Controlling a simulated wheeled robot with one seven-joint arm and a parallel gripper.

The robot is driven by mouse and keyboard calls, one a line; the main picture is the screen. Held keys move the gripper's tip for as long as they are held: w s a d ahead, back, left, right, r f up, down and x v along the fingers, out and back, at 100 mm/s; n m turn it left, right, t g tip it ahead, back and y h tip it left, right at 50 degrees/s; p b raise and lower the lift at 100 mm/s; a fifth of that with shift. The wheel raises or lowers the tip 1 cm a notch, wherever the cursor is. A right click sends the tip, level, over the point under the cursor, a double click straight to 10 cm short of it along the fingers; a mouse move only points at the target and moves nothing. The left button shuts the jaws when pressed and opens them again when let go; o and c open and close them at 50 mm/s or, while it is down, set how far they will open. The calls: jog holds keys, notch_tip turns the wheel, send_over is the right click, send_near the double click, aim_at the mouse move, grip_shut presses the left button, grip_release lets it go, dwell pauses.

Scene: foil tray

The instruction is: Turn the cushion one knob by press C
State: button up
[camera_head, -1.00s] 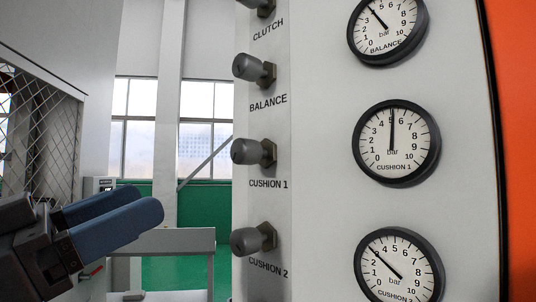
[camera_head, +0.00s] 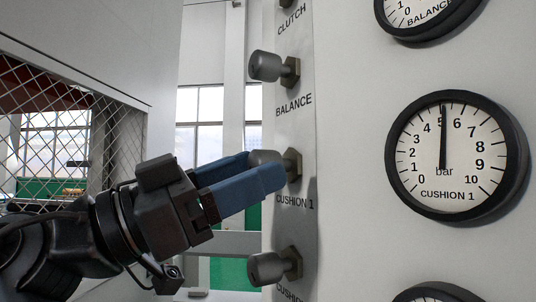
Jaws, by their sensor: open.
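Whether either finger touches the knob I cannot tell. The cushion 1 gauge (camera_head: 456,154) is to the right, its needle pointing almost straight up at about 5 bar.
The balance knob (camera_head: 268,66) is above and the cushion 2 knob (camera_head: 270,267) below, both close to my gripper. The grey panel (camera_head: 350,120) bounds the right side. A wire mesh guard (camera_head: 60,135) stands at the left.

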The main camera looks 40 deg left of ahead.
jog(key=shift+x, duration=1.3)
jog(key=shift+c, duration=0.2)
jog(key=c, duration=0.9)
